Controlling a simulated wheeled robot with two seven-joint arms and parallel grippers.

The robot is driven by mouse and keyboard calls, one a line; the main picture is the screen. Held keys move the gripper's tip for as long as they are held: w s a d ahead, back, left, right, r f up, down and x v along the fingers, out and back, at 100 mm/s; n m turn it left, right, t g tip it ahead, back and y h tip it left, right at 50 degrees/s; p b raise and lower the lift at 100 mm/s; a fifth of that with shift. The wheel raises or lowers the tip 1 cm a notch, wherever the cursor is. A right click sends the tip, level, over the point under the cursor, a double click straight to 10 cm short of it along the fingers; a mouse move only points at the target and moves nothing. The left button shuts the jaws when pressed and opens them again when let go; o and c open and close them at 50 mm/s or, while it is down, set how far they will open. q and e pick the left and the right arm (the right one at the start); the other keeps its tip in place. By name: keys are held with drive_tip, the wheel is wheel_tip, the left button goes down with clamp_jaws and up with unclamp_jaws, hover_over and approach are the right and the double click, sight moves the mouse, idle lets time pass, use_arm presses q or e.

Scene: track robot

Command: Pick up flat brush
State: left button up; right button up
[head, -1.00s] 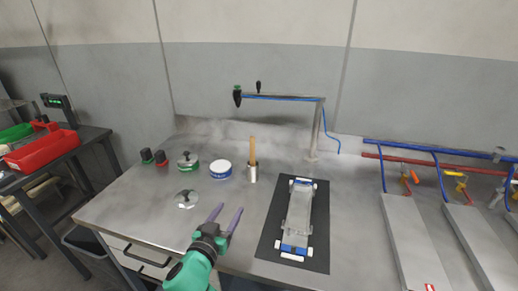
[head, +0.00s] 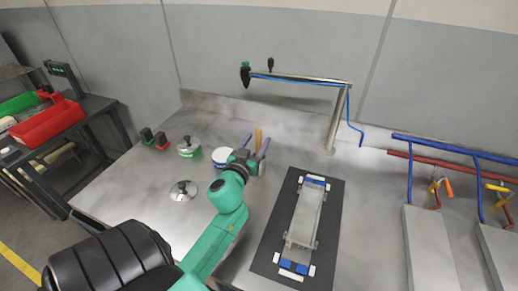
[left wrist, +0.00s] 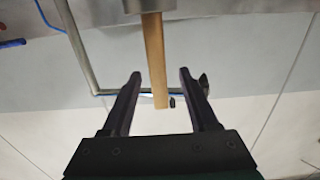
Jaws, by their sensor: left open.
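The flat brush shows as an orange-brown wooden handle (head: 258,137), standing upright behind my left gripper. The bristles are not visible, and the cup is hidden by the gripper in the head view. My right gripper is not in view.
A dark mat (head: 266,240) with a metal frame lies to the right. A lamp-like arm (head: 300,80) stands behind.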

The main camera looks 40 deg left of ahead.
use_arm(q)
drive_tip(key=x, duration=0.4)
drive_tip(key=shift+w+f, duration=0.2)
drive_tip(key=shift+f, duration=0.05)
drive_tip(key=c, duration=0.7)
clamp_jaws()
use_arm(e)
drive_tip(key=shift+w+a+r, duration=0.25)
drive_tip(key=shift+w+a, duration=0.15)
use_arm(q)
drive_tip(key=shift+r, duration=0.1)
